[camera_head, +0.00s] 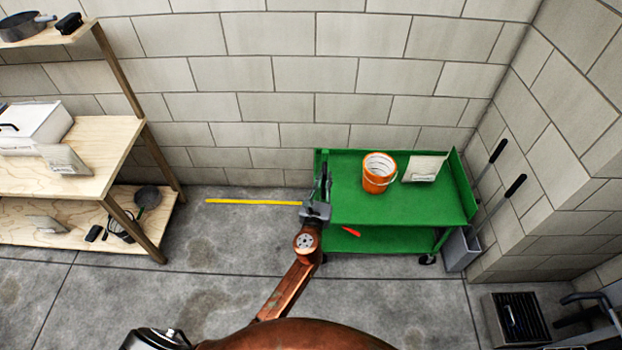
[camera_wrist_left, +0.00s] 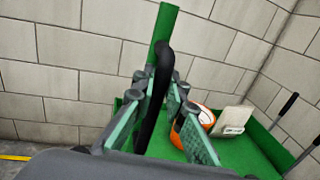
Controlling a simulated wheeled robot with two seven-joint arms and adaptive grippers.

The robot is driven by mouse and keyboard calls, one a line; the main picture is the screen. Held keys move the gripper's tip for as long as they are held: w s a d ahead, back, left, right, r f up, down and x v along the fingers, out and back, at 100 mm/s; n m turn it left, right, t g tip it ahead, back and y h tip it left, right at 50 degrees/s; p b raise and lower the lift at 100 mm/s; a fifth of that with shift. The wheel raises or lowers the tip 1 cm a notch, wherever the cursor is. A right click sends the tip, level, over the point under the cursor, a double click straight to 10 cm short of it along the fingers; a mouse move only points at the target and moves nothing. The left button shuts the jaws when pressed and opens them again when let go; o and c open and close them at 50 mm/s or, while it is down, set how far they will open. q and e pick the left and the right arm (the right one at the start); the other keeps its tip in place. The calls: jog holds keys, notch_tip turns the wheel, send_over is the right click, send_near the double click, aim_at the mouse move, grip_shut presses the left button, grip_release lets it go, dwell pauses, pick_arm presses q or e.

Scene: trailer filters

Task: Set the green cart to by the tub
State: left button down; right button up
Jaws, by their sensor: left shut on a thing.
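The green cart (camera_head: 400,208) stands against the block wall, right of the middle in the head view. Its top deck and lower shelf show, with a dark upright handle (camera_wrist_left: 153,105) at its left end. My left gripper (camera_head: 321,196) is at that end, its two fingers (camera_wrist_left: 160,98) on either side of the handle and shut on it. A grey tub (camera_head: 459,250) with long black-gripped tools stands on the floor close to the cart's right end.
An orange bucket (camera_head: 378,173) and a pale packet (camera_head: 424,168) are on the cart's top. A yellow strip (camera_head: 253,201) lies on the floor left of the cart. A wooden shelf (camera_head: 110,165) stands at the left, with open floor between. A dark slatted box (camera_head: 515,317) is at the lower right.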

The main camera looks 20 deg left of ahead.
pick_arm(q)
jog(key=shift+w+d+r, duration=0.1)
jog(key=shift+w+d, duration=0.2)
jog(key=shift+d, duration=0.7)
jog(key=shift+w+d, duration=0.25)
jog(key=shift+d, duration=0.7)
jog(key=c, duration=2)
grip_release()
jog(key=shift+o, duration=0.2)
jog(key=shift+a, duration=0.15)
jog(key=s+d, duration=0.1)
jog(key=s, duration=1.1)
jog(key=shift+d, duration=0.2)
